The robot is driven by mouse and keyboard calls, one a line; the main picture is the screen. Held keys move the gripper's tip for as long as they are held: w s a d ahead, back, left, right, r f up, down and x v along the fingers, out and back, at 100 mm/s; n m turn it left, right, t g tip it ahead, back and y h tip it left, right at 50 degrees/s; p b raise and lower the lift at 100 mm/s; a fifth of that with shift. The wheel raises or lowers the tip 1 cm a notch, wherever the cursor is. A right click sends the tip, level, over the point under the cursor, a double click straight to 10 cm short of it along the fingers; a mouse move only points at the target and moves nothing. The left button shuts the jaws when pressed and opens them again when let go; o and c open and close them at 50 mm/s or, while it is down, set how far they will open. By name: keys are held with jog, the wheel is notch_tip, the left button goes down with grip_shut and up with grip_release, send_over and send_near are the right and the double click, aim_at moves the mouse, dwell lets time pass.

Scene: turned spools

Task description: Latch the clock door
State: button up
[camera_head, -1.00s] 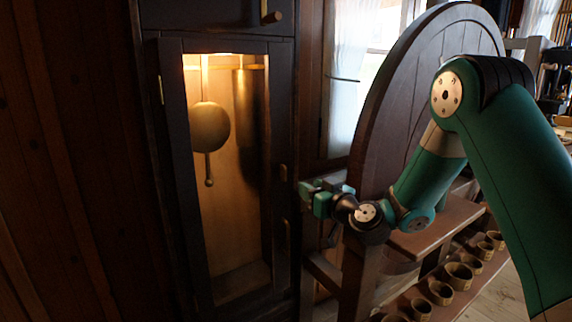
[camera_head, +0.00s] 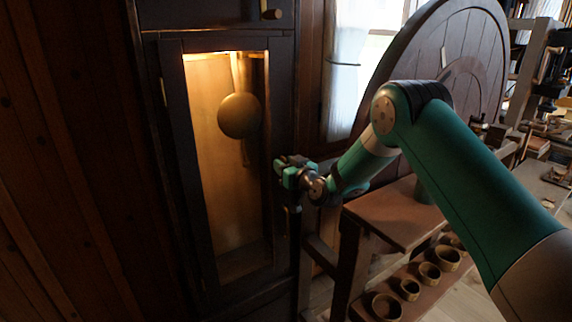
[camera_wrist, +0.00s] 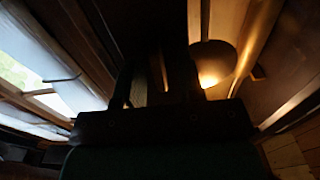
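The clock door (camera_head: 183,150) is a tall dark frame around a lit pane in the clock case. It looks closed or nearly so; I cannot tell whether it is flush. My gripper (camera_head: 284,168) is at the door's right edge, about mid-height, and covers the area where the small fittings sit. I cannot see the latch itself. In the wrist view, my gripper (camera_wrist: 155,85) is a dark shape against the dark case, and its finger gap is unclear. The round brass pendulum bob (camera_head: 239,115) hangs behind the pane and also shows in the wrist view (camera_wrist: 212,62).
A wooden peg (camera_head: 271,14) sticks out above the door. A large round wooden wheel (camera_head: 470,60) and a bench (camera_head: 395,215) stand to the right, near my arm. Several small cups (camera_head: 429,272) sit on the lower shelf. A window (camera_head: 345,90) is behind.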

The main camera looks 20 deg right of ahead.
grip_shut()
